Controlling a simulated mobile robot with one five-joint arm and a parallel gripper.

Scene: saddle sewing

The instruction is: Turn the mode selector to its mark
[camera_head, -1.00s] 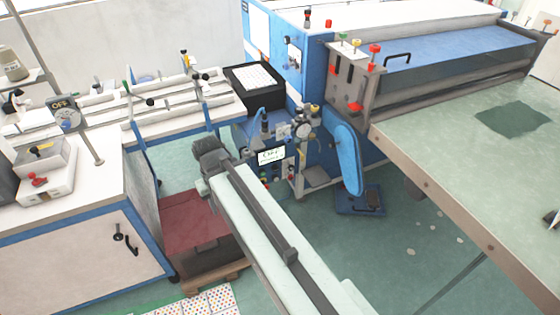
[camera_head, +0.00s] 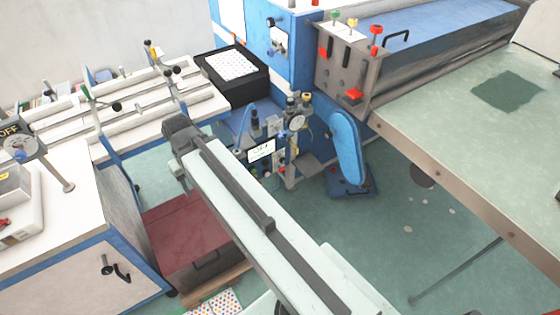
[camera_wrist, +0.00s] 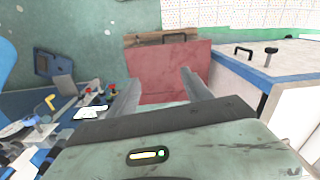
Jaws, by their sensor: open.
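I cannot tell for certain which control is the mode selector. A round dial with a dark knob (camera_head: 18,146) stands on a post at the left edge of the head view, under an OFF sign (camera_head: 9,131). A small panel with a white display (camera_head: 262,150) is on the blue machine, with small coloured buttons near it; its text is too small to read surely. The white display also shows in the wrist view (camera_wrist: 90,113). My gripper (camera_wrist: 162,88) is open and empty in the wrist view, its two fingers apart in front of the red box. Its fingertips are hidden in the head view.
A red box (camera_head: 185,236) on a pallet stands below my arm. A white bench with blue edges (camera_head: 62,245) is at the left. A blue pedal (camera_head: 350,182) lies on the floor by the machine. A large green-topped table (camera_head: 480,140) fills the right. Open floor lies between.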

